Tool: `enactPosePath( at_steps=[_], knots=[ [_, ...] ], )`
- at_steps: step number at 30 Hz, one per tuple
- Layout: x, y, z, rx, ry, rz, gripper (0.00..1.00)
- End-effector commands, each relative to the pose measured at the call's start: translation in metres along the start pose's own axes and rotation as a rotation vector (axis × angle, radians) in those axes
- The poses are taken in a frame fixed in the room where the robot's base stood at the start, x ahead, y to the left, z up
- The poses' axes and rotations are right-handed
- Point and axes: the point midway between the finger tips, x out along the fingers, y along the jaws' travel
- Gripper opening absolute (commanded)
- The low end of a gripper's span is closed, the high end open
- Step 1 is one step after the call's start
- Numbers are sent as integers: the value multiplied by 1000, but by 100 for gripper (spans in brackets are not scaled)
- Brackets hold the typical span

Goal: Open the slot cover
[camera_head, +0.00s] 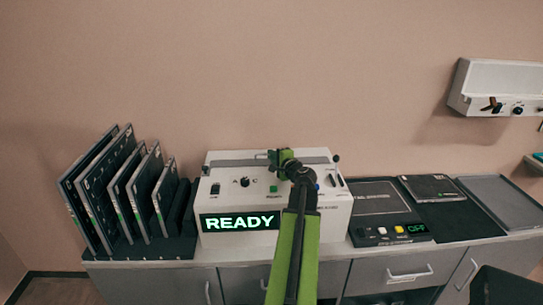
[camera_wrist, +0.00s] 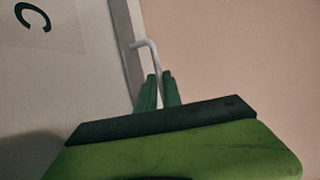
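The white scanner box (camera_head: 225,187) stands on the counter with a lit "READY" display. A grey strip (camera_head: 235,162), which looks like the slot cover, runs along its top; it also shows in the wrist view (camera_wrist: 126,40). A pale bent handle (camera_wrist: 148,43) sticks out from the strip. My gripper (camera_head: 282,155) is at the top of the box, over the strip. In the wrist view my gripper's green fingers (camera_wrist: 160,76) are close together, with the handle's end between them. I cannot tell whether they press on it. My arm hides part of the box front.
A rack of dark panels (camera_head: 118,190) stands to the left of the box. A dark unit with an "OFF" display (camera_head: 385,225) and a grey tray (camera_head: 505,202) lie to the right. A white wall unit (camera_head: 500,85) hangs at upper right. The wall (camera_head: 240,80) is close behind.

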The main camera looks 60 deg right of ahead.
Motion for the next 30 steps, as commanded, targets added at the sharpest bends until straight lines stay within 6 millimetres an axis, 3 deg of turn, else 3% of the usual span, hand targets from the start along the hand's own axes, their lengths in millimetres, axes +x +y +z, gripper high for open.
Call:
enactPosePath(
  at_steps=[30],
  knots=[
    [3,0,10,0,-15,2,0]
  ],
)
